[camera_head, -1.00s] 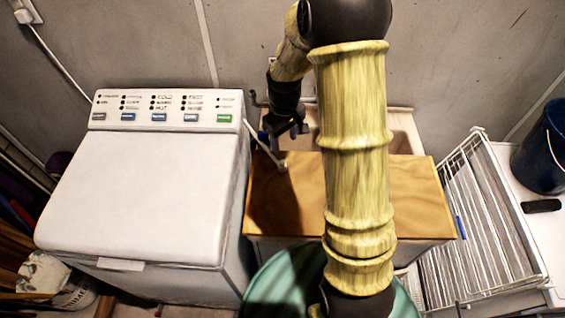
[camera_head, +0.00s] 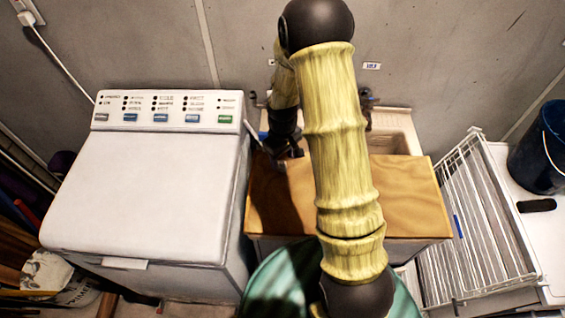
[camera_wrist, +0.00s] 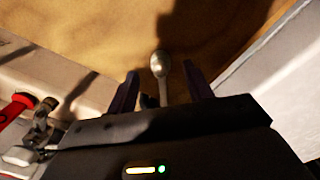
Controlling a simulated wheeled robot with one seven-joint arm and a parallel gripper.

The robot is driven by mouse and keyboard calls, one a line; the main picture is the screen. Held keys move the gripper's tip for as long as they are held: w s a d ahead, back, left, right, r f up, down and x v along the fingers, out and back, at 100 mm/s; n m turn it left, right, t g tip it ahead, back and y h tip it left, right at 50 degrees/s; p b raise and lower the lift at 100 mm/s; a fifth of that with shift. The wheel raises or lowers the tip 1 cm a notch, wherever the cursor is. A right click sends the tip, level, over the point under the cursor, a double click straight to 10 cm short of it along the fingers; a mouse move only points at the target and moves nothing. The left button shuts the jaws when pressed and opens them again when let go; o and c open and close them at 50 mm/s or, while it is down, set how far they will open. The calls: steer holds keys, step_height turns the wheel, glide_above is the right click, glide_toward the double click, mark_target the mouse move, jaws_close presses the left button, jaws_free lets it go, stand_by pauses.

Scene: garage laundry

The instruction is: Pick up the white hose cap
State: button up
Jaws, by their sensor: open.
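The white hose cap (camera_wrist: 160,64) shows in the wrist view as a pale, rounded end on a thin stem, above the wooden board (camera_wrist: 110,35). My gripper (camera_wrist: 160,70) is open, with one dark finger on each side of the cap and stem. I see gaps on both sides, so the fingers do not appear to close on it. In the head view my gripper (camera_head: 284,147) is over the back left of the wooden board (camera_head: 405,190), and it partly hides the pale hose. The lower stem is hidden by my gripper in the wrist view.
A white washing machine (camera_head: 150,190) stands close on the left of the board. A sink basin (camera_head: 400,128) lies behind the board. In the wrist view a red-handled item (camera_wrist: 15,108) and a metal fitting (camera_wrist: 42,125) are at left. A white wire rack (camera_head: 475,215) stands at right.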

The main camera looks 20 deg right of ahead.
mark_target(282, 162)
steer(key=shift+f, duration=1.3)
steer(key=c, duration=1.1)
steer(key=shift+o, duration=0.2)
step_height(282, 162, up, 10)
steer(key=shift+r+b, duration=0.1)
steer(key=shift+b, duration=0.75)
